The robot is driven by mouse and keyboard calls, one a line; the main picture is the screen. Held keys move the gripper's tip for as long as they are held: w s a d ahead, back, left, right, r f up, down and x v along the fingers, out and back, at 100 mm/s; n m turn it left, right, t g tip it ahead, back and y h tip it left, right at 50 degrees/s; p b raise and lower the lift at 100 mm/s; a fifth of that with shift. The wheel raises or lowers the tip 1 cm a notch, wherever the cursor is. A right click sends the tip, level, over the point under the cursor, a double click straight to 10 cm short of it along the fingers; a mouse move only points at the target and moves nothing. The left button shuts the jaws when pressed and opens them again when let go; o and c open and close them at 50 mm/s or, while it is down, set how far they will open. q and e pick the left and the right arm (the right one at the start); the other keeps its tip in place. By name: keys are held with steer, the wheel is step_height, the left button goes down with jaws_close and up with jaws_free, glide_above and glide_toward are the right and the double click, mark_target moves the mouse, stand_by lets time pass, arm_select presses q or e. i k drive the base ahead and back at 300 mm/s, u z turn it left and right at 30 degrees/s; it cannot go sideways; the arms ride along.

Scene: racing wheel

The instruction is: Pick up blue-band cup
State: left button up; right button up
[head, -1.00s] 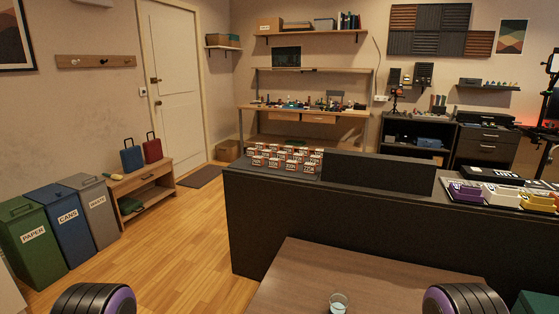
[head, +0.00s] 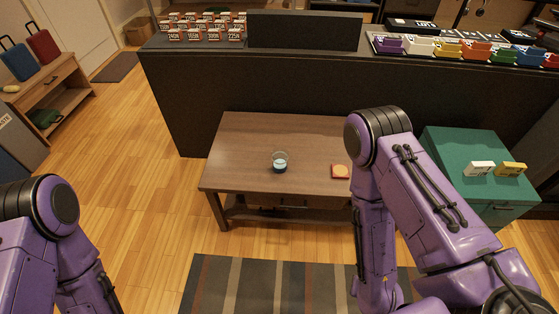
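A small glass-like cup (head: 280,162) stands upright on the brown wooden table (head: 240,137) in the head view. It looks clear above, with a bluish band or content and a dark lower part; it is too small to tell more. My purple left arm is at the lower left and my purple right arm is at the right, over the table's right side. Both grippers are outside the picture. Nothing touches the cup.
An orange-red square with a round top (head: 340,172) lies right of the cup. A green cabinet (head: 445,150) with two small boxes stands at right. A black counter (head: 200,75) with cards and coloured trays runs behind. A striped rug (head: 235,285) lies in front.

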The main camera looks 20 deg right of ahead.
mark_target(280, 155)
steer(key=k, duration=0.6)
steer(key=z, duration=0.5)
steer(key=i, duration=0.85)
steer(key=z, duration=0.65)
steer(key=i, duration=0.75)
